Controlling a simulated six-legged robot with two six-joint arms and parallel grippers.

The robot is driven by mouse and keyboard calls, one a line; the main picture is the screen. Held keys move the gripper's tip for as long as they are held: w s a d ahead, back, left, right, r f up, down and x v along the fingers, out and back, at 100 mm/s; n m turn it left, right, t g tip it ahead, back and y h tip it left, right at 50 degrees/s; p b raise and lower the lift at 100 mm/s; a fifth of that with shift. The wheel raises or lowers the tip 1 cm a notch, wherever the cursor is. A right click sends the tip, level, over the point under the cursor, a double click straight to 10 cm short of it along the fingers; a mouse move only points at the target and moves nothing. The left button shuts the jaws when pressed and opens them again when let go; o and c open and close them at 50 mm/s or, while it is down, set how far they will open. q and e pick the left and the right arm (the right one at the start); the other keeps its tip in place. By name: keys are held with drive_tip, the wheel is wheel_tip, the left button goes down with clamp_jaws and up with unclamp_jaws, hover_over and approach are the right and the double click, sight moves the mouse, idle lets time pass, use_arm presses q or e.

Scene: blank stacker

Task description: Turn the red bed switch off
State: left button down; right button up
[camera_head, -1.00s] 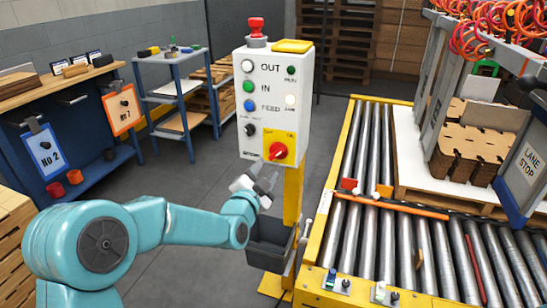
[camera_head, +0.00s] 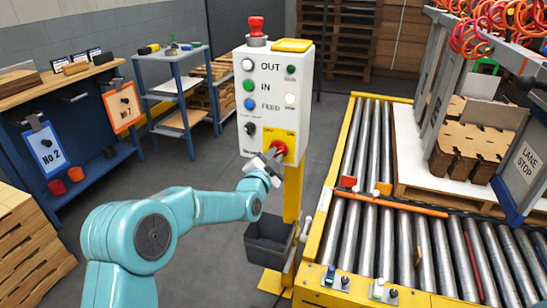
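The red bed switch (camera_head: 281,147) is a red rotary knob on a yellow plate (camera_head: 270,138) at the lower right of the white control box (camera_head: 254,118). My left gripper (camera_head: 274,161) is at the knob's lower front, its fingertips overlapping the knob in the picture. The fingers and the arm hide the lower part of the knob. I cannot tell whether the fingers touch it or close on it. My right gripper is not in view.
The box stands on a yellow post (camera_head: 293,198) with a dark bin (camera_head: 269,240) below. A roller conveyor (camera_head: 372,230) lies to the right. A blue workbench (camera_head: 75,140) is at the left.

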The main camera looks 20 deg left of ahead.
use_arm(q)
drive_tip(key=n+b, duration=1.6)
drive_tip(key=n, duration=0.1)
drive_tip(key=shift+n+b, duration=0.3)
drive_tip(key=shift+n, duration=0.1)
drive_tip(key=shift+r, duration=0.1)
idle(0.6)
drive_tip(key=c, duration=1.1)
unclamp_jaws()
